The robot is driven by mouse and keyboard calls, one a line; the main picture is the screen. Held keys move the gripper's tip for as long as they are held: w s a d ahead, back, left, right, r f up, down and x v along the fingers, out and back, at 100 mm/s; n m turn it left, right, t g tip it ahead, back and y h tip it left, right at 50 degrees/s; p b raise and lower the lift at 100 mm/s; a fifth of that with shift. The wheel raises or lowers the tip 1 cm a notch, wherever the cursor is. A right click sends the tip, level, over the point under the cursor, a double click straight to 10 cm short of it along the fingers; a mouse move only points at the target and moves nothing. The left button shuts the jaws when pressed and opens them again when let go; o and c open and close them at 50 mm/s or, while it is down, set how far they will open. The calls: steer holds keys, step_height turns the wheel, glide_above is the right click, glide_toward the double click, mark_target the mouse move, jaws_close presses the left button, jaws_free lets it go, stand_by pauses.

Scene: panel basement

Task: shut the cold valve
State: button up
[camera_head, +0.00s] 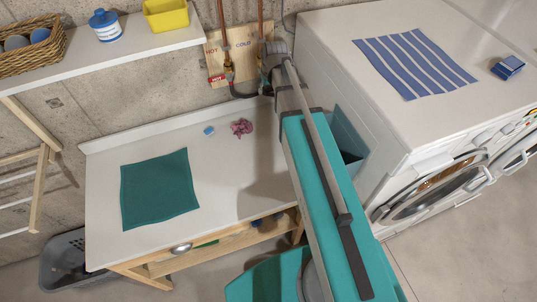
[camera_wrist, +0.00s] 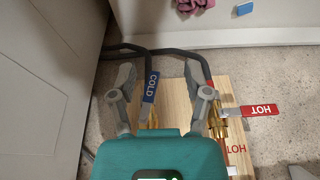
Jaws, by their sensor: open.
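The cold valve's blue lever (camera_wrist: 151,87), marked COLD, shows in the wrist view, roughly in line with its pipe. Its brass body (camera_wrist: 152,121) is partly hidden by my gripper. My gripper (camera_wrist: 159,75) is open, one finger on each side of the blue lever, with visible gaps between. I cannot tell how deep the fingers reach around it. In the head view my gripper (camera_head: 272,56) is at the right part of the wooden valve board (camera_head: 240,47), and my arm hides the cold lever there.
The red HOT lever (camera_wrist: 260,110) lies crosswise just right of my right finger in the wrist view. Dark hoses (camera_wrist: 170,50) curve close by. The white washer (camera_head: 365,120) stands right of my arm. The counter (camera_head: 235,180) holds a green cloth (camera_head: 159,190) and a pink cloth (camera_head: 241,127).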

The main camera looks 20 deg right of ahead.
steer(key=s+a+f+g+b, duration=0.2)
steer(key=s+a+f+b, duration=0.2)
steer(key=s+f+b, duration=1.1)
steer(key=shift+f+m+g, duration=0.3)
steer(key=shift+f+g, duration=0.1)
steer(key=shift+f, duration=0.5)
steer(key=shift+s+a, duration=0.1)
steer(key=shift+s, duration=0.15)
steer(key=shift+c, duration=1.2)
steer(key=shift+s+a, duration=0.2)
steer(key=shift+s, duration=0.85)
steer(key=c, duration=0.4)
jaws_close()
steer(key=shift+w, duration=0.1)
